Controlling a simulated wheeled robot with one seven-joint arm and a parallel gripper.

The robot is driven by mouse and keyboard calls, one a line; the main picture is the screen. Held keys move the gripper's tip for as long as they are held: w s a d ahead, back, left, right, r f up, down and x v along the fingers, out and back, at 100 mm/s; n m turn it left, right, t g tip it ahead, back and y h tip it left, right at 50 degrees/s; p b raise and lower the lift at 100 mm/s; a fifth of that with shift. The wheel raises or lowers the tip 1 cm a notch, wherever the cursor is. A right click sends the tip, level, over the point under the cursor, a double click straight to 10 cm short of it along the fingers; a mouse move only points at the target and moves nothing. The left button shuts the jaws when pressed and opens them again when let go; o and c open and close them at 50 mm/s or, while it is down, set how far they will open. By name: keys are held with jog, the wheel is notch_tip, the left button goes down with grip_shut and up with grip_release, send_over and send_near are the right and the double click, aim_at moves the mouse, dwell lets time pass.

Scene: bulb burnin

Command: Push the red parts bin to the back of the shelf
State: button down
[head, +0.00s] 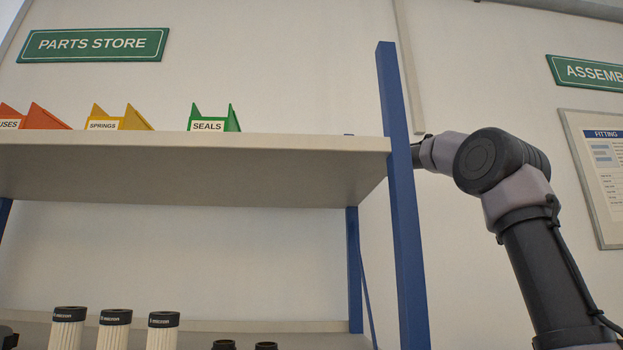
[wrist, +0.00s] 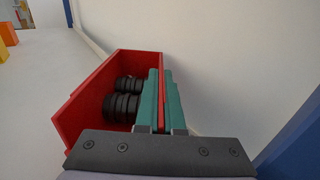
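The red parts bin (wrist: 80,115) is in the wrist view, standing on the pale upper shelf close to the white back wall. Several black ring-shaped parts (wrist: 122,106) lie inside it. My gripper (wrist: 161,72) has two teal fingers at the bin's right side, one inside and one outside the rim. A narrow strip of red fills the gap between them, so they look shut on the bin's wall. The near end of the bin is hidden by my gripper's body. In the head view neither the red bin nor my gripper's fingers show; my arm reaches behind the blue post.
On the upper shelf (head: 200,170) stand an orange bin (head: 48,118), a yellow SPRINGS bin (head: 135,120) and a green SEALS bin (head: 232,122). Blue posts (head: 400,200) bound the shelf's right end. White filters (head: 115,332) stand below. Bare shelf (wrist: 45,75) lies left of the red bin.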

jog(key=c, duration=1)
grip_release()
jog(key=shift+o, duration=0.2)
jog(key=v, duration=1)
jog(key=shift+s+d, duration=0.25)
jog(key=shift+d, duration=0.05)
